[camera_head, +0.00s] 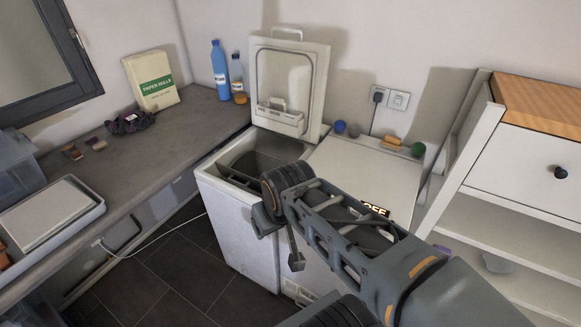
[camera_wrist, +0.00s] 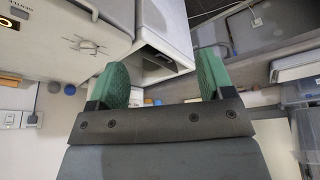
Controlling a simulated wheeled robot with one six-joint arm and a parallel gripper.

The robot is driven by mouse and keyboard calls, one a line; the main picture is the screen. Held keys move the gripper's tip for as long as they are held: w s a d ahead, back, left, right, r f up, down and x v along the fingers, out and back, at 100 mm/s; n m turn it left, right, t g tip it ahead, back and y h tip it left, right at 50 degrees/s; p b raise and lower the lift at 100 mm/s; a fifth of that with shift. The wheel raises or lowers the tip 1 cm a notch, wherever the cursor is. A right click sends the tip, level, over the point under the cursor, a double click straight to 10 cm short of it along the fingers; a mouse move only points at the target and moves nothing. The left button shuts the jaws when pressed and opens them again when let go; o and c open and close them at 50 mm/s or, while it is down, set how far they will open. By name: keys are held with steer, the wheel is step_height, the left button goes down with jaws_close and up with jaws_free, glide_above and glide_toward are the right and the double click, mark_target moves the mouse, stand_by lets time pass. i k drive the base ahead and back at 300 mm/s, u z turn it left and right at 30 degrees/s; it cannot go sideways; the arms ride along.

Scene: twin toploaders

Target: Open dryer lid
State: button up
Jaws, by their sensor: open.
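Two white toploaders stand side by side. The left machine (camera_head: 222,213) has its lid (camera_head: 312,108) raised against the wall, showing a dark opening. The right machine has its white lid (camera_head: 350,165) down flat; a lit "OFF" display shows near my arm. I take this closed one as the dryer, but its label is not readable.
Small coloured balls (camera_head: 340,127) sit behind the right machine. A white shelf unit (camera_head: 530,160) stands close on the right. Dark floor is open at lower left.

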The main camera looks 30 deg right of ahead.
mark_target(389, 184)
steer(key=u, duration=0.05)
steer(key=k, duration=0.5)
steer(key=u, duration=0.45)
steer(key=i, duration=0.6)
steer(key=z, duration=1.9)
steer(key=k, duration=0.5)
steer(key=u, duration=0.85)
steer(key=i, duration=0.2)
steer(key=u, duration=0.5)
